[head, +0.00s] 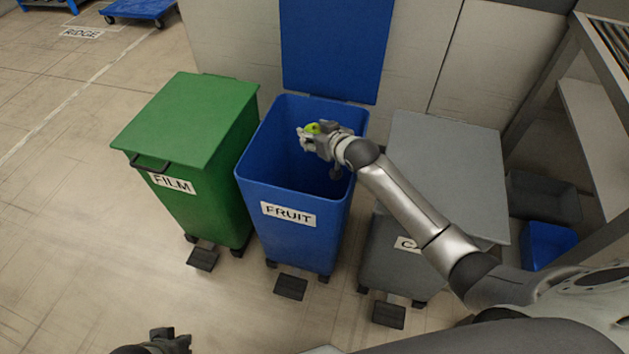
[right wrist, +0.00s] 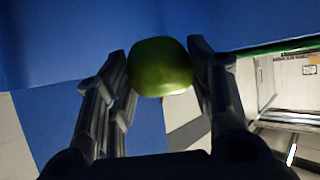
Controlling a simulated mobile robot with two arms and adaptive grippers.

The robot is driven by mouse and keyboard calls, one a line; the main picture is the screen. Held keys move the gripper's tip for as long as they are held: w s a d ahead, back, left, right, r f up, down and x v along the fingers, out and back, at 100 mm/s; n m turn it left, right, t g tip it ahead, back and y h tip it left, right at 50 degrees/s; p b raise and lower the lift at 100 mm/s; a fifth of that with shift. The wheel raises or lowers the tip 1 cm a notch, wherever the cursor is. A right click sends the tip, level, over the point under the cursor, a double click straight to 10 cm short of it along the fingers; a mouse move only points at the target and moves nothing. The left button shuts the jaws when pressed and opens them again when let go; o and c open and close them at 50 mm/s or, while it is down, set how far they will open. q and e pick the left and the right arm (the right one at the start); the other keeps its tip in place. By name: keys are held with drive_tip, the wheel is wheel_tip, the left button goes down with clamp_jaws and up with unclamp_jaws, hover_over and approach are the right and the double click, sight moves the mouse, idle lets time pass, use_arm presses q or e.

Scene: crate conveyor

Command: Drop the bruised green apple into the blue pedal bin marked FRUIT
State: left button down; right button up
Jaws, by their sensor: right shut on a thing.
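The blue pedal bin marked FRUIT (head: 258,185) stands in the middle of the head view with its blue lid (head: 335,45) raised against the wall. My right gripper (head: 306,137) is over the bin's open top, shut on the green apple (head: 314,128). In the right wrist view the apple (right wrist: 160,66) sits between the two fingers, with blue surfaces behind it. No bruise can be made out on the side that shows. My left gripper (head: 170,340) is at the bottom edge of the head view, partly cut off; its jaws are unclear.
A green bin marked FILM (head: 190,118), lid shut, stands left of the blue bin. A grey bin (head: 450,160), lid shut, stands on the right under my right arm. Pedals (head: 291,287) stick out in front. A conveyor frame (head: 595,110) is at far right.

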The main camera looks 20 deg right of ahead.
drive_tip(key=o, duration=1.1)
drive_tip(key=shift+s, duration=0.1)
drive_tip(key=v, duration=1.1)
drive_tip(key=shift+s+r, duration=0.25)
drive_tip(key=shift+s, duration=0.05)
drive_tip(key=shift+f, duration=0.1)
